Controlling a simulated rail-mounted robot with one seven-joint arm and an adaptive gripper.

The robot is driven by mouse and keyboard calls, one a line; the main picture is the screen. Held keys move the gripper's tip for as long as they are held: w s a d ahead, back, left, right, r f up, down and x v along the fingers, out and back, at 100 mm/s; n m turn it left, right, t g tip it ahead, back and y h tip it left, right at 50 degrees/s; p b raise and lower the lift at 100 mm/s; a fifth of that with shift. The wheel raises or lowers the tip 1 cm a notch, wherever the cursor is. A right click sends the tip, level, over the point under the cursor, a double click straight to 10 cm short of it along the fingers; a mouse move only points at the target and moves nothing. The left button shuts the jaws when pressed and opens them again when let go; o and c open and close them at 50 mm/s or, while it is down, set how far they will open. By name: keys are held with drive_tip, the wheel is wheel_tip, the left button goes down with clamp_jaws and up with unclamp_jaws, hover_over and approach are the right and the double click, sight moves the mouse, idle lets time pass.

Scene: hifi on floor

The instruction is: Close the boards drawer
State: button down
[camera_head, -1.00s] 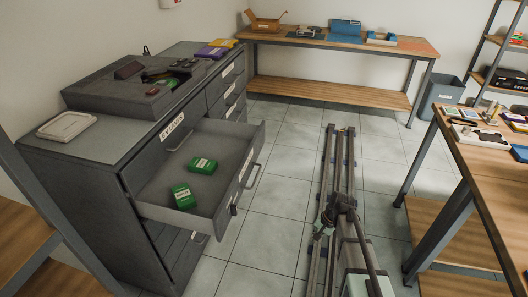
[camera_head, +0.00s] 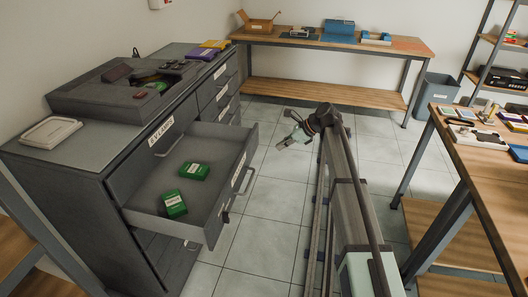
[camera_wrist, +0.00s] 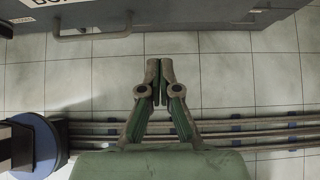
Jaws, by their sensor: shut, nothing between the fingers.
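The open boards drawer (camera_head: 215,150) sticks out of the dark grey cabinet in the head view. Two green boxes, one (camera_head: 194,171) farther back and one (camera_head: 174,203) nearer, lie inside it. In the wrist view the drawer front (camera_wrist: 190,17) crosses the top, with a partly cut-off white label starting "BO" and a bar handle (camera_wrist: 92,34). My gripper (camera_head: 281,146) is to the right of the drawer front in the head view, apart from it. In the wrist view my gripper (camera_wrist: 159,82) is shut and empty, pointing toward the front, over floor tiles.
A back workbench (camera_head: 340,41) and a right workbench (camera_head: 480,150) border the tiled floor. A grey bin (camera_head: 435,95) stands at the back right. Floor beside the drawer is clear.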

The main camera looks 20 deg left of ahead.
sight(249, 158)
drive_tip(key=shift+a+r+p+x, duration=0.2)
drive_tip(key=shift+a+r+x, duration=0.1)
drive_tip(key=shift+x, duration=1.8)
drive_tip(key=shift+a+r+p+x, duration=0.15)
drive_tip(key=shift+a+r+x, duration=0.2)
drive_tip(key=shift+x, duration=1.75)
drive_tip(key=shift+a+r+p+x, duration=0.2)
drive_tip(key=shift+a+r+x, duration=0.1)
drive_tip(key=shift+x, duration=1.75)
drive_tip(key=shift+a, duration=0.15)
